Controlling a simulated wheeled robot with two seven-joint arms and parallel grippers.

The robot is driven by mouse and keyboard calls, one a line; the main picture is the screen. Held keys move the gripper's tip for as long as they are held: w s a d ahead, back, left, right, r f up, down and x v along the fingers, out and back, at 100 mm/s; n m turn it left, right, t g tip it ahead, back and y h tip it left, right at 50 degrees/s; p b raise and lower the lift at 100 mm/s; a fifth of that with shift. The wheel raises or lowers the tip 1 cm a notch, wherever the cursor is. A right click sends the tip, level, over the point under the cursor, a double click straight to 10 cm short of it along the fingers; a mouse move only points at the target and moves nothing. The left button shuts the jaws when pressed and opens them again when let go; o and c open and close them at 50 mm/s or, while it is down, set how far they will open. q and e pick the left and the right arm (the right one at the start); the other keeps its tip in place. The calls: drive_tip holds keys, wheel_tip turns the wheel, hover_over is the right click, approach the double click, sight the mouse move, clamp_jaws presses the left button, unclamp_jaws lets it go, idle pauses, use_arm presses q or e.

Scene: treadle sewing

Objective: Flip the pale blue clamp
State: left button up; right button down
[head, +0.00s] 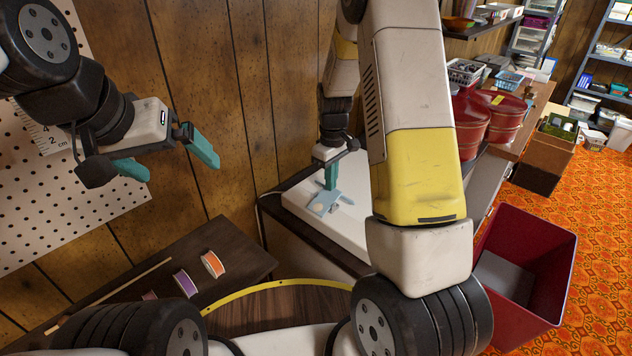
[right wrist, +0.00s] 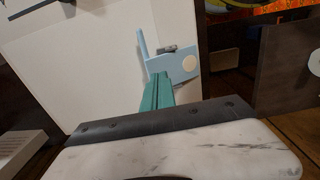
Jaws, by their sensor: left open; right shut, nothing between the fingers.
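The pale blue clamp (head: 321,207) rests on a white surface (head: 300,197) near the middle of the head view. In the right wrist view the clamp (right wrist: 184,71) shows a flat plate with a pale round spot, a thin upright bar and a small grey metal part. My right gripper (head: 331,187) is shut, with its teal fingers together and nothing between them. Its tips (right wrist: 158,78) appear right at the clamp's near edge; I cannot tell whether they touch it. My left gripper (head: 180,172) is open and empty, up by the pegboard, far left of the clamp.
A dark wooden top (head: 190,250) at lower left holds several ribbon spools (head: 212,264) and a thin stick. A red bin (head: 535,262) stands on the floor at right. Red round containers (head: 505,115) stand on the shelf behind. The wood-panelled wall is close behind the white surface.

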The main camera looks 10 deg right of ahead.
sight(331, 193)
drive_tip(key=shift+f, duration=0.85)
idle(0.3)
drive_tip(key=shift+r, duration=3.5)
drive_tip(key=s+r+m+t+y, duration=0.25)
drive_tip(key=s+r, duration=0.65)
drive_tip(key=r, duration=0.5)
drive_tip(key=s+a+r+m+t, duration=0.1)
drive_tip(key=s+r+m+t, duration=0.1)
drive_tip(key=s, duration=0.5)
drive_tip(key=s+a+r+m+t, duration=0.1)
drive_tip(key=s+r, duration=0.3)
drive_tip(key=s, duration=0.4)
drive_tip(key=shift+s+r+m+t, duration=0.15)
drive_tip(key=shift+r+m+t, duration=0.15)
drive_tip(key=shift+m, duration=0.45)
